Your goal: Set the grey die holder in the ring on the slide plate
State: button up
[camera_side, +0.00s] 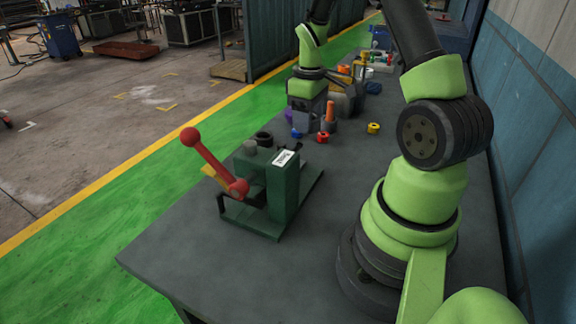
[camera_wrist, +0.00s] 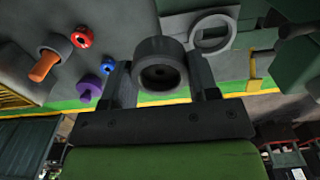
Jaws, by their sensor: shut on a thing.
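The grey die holder (camera_wrist: 160,66) is a short dark grey cylinder with a round hole, held between the two fingers of my gripper (camera_wrist: 163,82) in the wrist view. The light grey ring (camera_wrist: 196,44) lies on the grey slide plate (camera_wrist: 238,22), up and right of the holder in that picture. The ring looks empty. A finger stands close to its lower left edge in the picture, and I cannot tell the height between them. In the side view my gripper (camera_side: 306,122) is at the far part of the bench, and I cannot make out the holder there.
A green press (camera_side: 270,190) with a red lever (camera_side: 212,160) stands nearer on the bench. An orange peg in a grey base (camera_side: 329,116), a red ring (camera_wrist: 82,37), a blue ring (camera_wrist: 107,67) and a purple piece (camera_wrist: 90,88) stand beside my gripper. The bench's near part is clear.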

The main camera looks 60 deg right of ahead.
jog(key=w+a+r, duration=0.1)
jog(key=w+a, duration=0.3)
jog(key=a, duration=0.3)
jog(key=f, duration=0.9)
jog(key=shift+a+f, duration=0.2)
jog(key=shift+a, duration=0.15)
jog(key=shift+f, duration=0.15)
jog(key=shift+f, duration=0.5)
jog(key=o, duration=0.9)
jog(key=shift+w, duration=0.1)
jog(key=shift+o, duration=0.2)
notch_tip(320, 180, up, 13)
jog(key=s+a+r+m+t, duration=0.2)
jog(key=s+a+r+t, duration=0.15)
jog(key=a+r, duration=0.6)
jog(key=s+a+r+m+t+y, duration=0.1)
jog(key=s+a+r, duration=0.4)
jog(key=s, duration=0.5)
jog(key=r+t+y, duration=0.1)
jog(key=t, duration=0.1)
jog(key=shift+s+a+m+t, duration=0.15)
jog(key=shift+s+m+t, duration=0.05)
jog(key=shift+m+t, duration=0.2)
